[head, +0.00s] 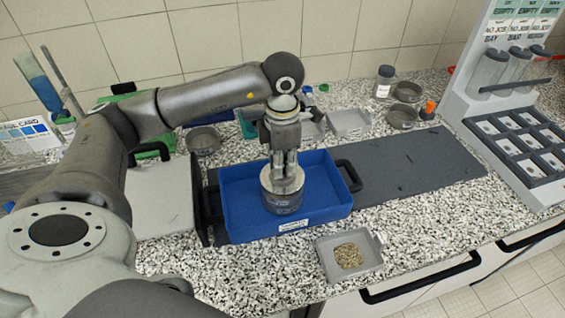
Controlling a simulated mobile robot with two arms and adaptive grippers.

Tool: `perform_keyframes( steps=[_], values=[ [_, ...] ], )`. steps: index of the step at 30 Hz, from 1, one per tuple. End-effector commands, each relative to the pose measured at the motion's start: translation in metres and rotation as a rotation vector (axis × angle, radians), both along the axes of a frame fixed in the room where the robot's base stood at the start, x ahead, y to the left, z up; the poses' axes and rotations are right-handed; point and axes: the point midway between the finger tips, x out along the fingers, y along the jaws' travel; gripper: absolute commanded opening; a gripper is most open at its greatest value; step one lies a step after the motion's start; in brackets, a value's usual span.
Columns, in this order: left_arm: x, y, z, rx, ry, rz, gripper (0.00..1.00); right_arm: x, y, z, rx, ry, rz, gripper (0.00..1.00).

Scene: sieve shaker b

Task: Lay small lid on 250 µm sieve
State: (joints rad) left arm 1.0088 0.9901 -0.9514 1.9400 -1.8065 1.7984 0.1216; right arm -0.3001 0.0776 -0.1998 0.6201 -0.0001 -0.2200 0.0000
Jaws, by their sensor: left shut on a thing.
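My left gripper (286,170) points straight down over the blue tray (240,222), with its fingers shut on the small lid at the top of a round metal sieve (284,203). My right gripper is not in view.
A grey pan with grains (348,256) lies in front of the tray. A dark mat (410,170) with free room is at the right. Other round sieves (203,141) stand behind. A rack with tubes (520,100) stands at the far right.

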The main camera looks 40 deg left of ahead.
Motion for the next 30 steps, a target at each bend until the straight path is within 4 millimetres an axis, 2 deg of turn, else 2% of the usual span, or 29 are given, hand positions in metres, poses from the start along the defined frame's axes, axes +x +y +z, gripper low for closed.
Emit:
perform_keyframes(
  steps=[30],
  values=[
    [0.0001, 0.0, -0.0057, -0.001, -0.001, 0.0, 0.0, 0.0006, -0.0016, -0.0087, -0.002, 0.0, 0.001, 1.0]
  ],
)
